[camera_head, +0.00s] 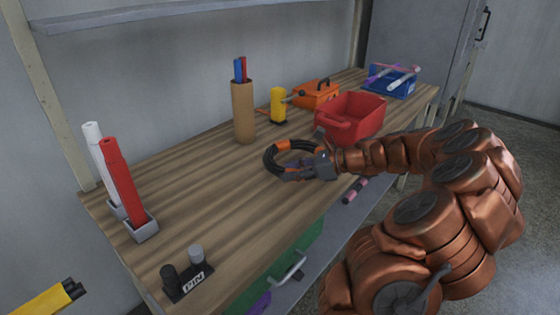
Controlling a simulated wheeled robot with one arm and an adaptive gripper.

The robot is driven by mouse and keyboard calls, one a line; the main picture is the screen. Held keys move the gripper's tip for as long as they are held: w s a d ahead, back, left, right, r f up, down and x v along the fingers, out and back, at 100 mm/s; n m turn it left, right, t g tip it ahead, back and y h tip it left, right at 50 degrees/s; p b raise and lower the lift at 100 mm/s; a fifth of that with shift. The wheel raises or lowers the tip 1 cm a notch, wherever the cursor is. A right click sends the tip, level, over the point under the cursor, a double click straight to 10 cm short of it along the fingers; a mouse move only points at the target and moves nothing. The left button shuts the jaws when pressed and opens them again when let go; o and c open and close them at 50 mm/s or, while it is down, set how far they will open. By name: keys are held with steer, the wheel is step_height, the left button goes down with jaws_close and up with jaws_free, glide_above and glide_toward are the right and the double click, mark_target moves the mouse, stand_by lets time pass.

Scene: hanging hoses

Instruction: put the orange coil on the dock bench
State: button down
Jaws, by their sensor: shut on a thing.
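The orange coil (283,145) is a dark ring of hose with orange bands, in the head view over the middle of the wooden bench top (215,185). My gripper (305,168) reaches in from the right and is shut on the coil's near right side. The gripper hides part of the ring there. The coil lies roughly flat, at or just above the bench top; I cannot tell whether it touches. The bench is the only bench in view, and I see no label naming it as the dock bench.
A red bin (350,116) stands just behind my wrist. A brown tube (243,112) with coloured sticks, a yellow object (278,106), an orange toolbox (316,94) and a blue tray (391,82) stand farther back. Red and white rods (122,180) stand at left. The bench left of the coil is clear.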

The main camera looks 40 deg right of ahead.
mark_target(276, 153)
steer(key=w+d, duration=0.1)
steer(key=w, duration=0.2)
steer(key=w+d, duration=0.1)
steer(key=w, duration=0.3)
steer(key=w+d+f, duration=0.1)
steer(key=w, duration=0.2)
steer(key=shift+w+d, duration=0.15)
steer(key=shift+w, duration=0.25)
steer(key=shift+f, duration=1.8)
steer(key=c, duration=0.7)
jaws_free()
steer(key=v, duration=1.2)
